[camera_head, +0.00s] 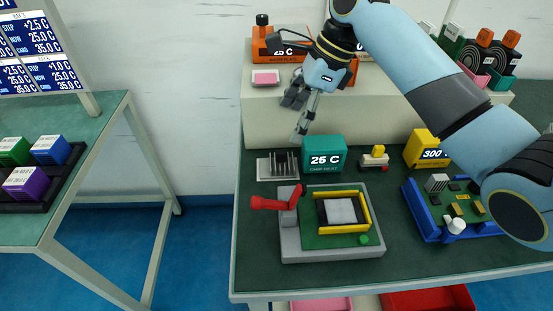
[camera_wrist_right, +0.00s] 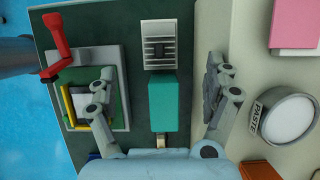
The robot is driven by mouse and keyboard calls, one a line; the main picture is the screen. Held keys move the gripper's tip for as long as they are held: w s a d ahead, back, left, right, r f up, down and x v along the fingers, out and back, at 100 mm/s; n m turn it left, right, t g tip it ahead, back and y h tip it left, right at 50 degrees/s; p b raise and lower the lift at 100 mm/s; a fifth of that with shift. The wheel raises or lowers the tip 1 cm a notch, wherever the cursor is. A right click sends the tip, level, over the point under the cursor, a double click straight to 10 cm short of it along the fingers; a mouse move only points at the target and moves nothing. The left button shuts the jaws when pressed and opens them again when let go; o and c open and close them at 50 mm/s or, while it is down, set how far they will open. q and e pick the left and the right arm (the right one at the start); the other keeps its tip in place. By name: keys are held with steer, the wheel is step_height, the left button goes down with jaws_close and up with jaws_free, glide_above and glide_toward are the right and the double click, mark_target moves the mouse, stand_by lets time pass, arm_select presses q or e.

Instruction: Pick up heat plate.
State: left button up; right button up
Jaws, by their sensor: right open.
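An orange block with a dark display reading 25 C (camera_head: 262,46), probably the heat plate, stands on the raised cream shelf at the back. Its small lower lettering is hard to read, and my right arm partly covers the orange parts beside it. My right gripper (camera_head: 297,118) is open and empty, pointing down in front of the shelf, above the bench. In the right wrist view its fingers (camera_wrist_right: 163,100) are spread, with a teal block (camera_wrist_right: 162,104) showing between them farther down. An orange corner (camera_wrist_right: 260,170) shows at the lower right there. My left gripper is out of view.
On the green bench (camera_head: 400,265) stand a grey fixture with a red lever (camera_head: 290,240), a finned metal piece (camera_head: 277,166), a yellow 300 block (camera_head: 425,148) and a blue board tray (camera_head: 428,225). A pink-topped pad (camera_head: 266,78) and a paste jar (camera_wrist_right: 285,118) are on the shelf.

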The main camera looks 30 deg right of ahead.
mark_target(285, 151)
steer(key=f, duration=0.5)
steer(key=shift+a+f+b, duration=0.25)
steer(key=shift+f+b, duration=0.1)
steer(key=shift+x, duration=1.05)
steer(key=b+x, duration=0.1)
steer(key=x, duration=0.2)
steer(key=shift+a+f, duration=0.1)
steer(key=shift+f, duration=0.25)
steer(key=shift+w+a+f, duration=0.1)
steer(key=shift+f, duration=0.1)
steer(key=shift+c, duration=0.4)
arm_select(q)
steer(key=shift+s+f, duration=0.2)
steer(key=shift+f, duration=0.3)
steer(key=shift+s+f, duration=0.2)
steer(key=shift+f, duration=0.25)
arm_select(e)
steer(key=c, duration=1.3)
